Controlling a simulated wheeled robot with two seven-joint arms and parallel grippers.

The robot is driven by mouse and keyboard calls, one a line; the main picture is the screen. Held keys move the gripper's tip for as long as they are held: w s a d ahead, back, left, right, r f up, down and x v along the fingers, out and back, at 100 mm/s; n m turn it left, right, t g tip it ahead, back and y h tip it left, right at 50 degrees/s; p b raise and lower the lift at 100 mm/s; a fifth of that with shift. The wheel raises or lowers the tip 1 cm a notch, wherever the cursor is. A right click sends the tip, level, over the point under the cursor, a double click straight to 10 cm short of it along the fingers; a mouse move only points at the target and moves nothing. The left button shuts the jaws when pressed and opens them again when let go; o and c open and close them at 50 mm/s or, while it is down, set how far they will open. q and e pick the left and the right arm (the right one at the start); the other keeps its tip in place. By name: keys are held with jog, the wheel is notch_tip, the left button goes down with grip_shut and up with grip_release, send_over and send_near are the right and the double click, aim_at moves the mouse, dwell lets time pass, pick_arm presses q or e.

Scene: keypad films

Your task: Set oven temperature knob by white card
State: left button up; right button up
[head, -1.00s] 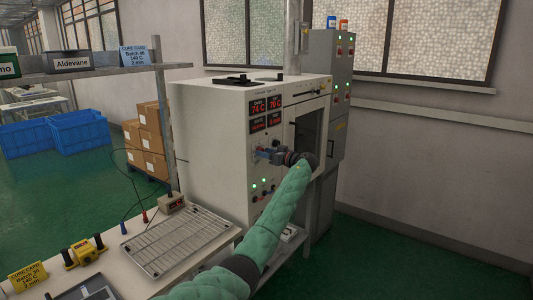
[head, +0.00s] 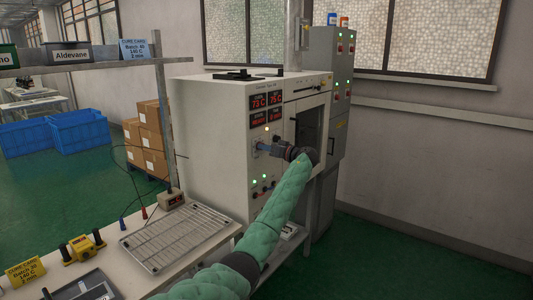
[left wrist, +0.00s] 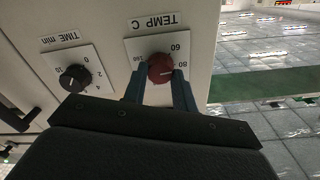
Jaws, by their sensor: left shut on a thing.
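The oven (head: 215,140) is a pale cabinet with red displays (head: 265,109); the upper two seem to read 73 C and 75 C. My left gripper (head: 266,148) is at its front panel. In the left wrist view, upside down, my left gripper (left wrist: 161,78) is shut on the red TEMP C knob (left wrist: 161,66), its fingers either side of it. The dial around the knob is partly hidden. My right gripper is out of view.
A black TIME knob (left wrist: 75,78) is beside the TEMP knob in the left wrist view. The oven door opening (head: 308,125) is right of the panel. A wire rack (head: 178,238) and a yellow device (head: 82,247) are on the bench.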

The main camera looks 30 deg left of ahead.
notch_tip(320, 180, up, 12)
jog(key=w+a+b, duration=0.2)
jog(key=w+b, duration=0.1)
pick_arm(q)
jog(key=shift+f+m+p, duration=0.1)
jog(key=shift+m+p, duration=5.4)
jog(key=shift+m, duration=8)
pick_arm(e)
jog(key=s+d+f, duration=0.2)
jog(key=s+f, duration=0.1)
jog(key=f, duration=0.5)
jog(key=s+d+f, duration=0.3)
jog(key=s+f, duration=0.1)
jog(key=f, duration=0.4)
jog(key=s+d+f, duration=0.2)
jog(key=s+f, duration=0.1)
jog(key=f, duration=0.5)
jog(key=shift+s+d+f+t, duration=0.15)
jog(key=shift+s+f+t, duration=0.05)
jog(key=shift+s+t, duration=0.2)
pick_arm(q)
jog(key=o, duration=1)
jog(key=shift+w+d+f, duration=0.1)
jog(key=shift+c, duration=0.2)
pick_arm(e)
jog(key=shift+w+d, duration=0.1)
